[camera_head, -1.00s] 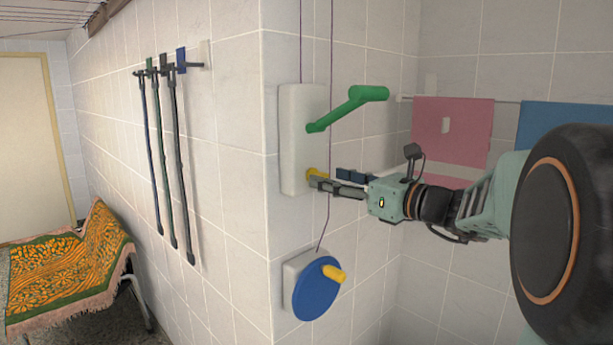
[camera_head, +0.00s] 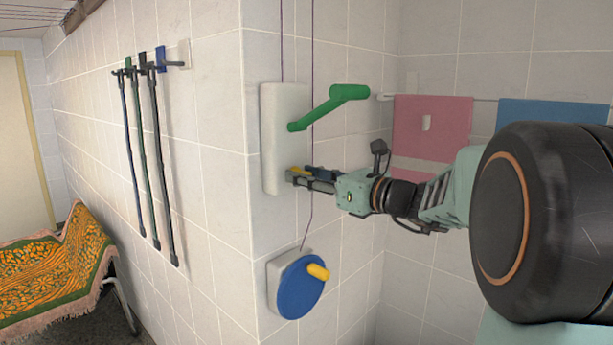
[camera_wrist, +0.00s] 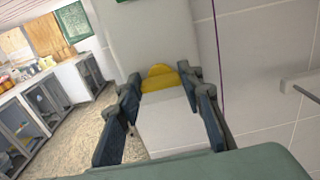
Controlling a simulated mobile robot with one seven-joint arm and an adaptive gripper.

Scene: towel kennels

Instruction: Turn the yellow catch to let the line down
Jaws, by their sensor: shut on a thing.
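The yellow catch (camera_head: 298,170) sits low on a white wall box (camera_head: 283,120), below a green crank handle (camera_head: 322,107). My gripper (camera_head: 300,177) is at the catch with its fingers shut on it, partly hiding it. In the wrist view the catch (camera_wrist: 160,77) shows as a yellow rounded piece between my dark fingertips, against the white box. A thin purple line (camera_head: 312,150) runs down the wall behind my gripper towards a blue disc (camera_head: 300,287) with a yellow knob (camera_head: 318,271).
A pink towel (camera_head: 432,125) and a blue towel (camera_head: 550,114) hang on a rail at right. Several dark poles (camera_head: 160,160) hang on the left wall. A patterned blanket (camera_head: 50,265) covers a low seat at lower left. The wrist view shows cabinets (camera_wrist: 45,100).

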